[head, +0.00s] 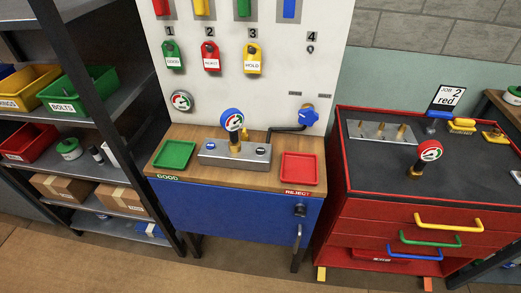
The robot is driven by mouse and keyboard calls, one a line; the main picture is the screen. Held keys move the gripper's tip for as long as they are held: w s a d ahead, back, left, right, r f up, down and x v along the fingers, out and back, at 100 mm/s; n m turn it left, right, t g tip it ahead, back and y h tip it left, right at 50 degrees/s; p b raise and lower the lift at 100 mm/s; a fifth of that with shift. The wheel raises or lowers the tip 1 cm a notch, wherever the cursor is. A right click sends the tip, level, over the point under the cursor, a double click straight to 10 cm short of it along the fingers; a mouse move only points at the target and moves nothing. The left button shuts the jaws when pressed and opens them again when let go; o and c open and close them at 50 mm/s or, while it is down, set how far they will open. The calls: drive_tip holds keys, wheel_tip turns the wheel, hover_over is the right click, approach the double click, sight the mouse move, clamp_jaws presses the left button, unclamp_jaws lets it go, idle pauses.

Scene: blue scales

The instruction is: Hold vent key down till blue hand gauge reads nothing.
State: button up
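The blue-rimmed gauge (232,120) stands upright on a brass fitting in the middle of a grey metal block (232,159) on the wooden bench top. Its needle is too small to read. The block has two small round keys, one left of the gauge (210,146) and one right of it (261,151). Their markings are too small to read, so I cannot tell which is the vent key. A black hose runs from near the block's right end to a blue valve handle (309,116) on the white panel. My gripper is not in view.
A green GOOD tray (175,155) and a red REJECT tray (299,168) flank the block. A grey-rimmed gauge (181,101) is on the panel. A red-rimmed gauge (430,151) stands on the red drawer cabinet (400,212). Shelves with bins are left. Floor in front is clear.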

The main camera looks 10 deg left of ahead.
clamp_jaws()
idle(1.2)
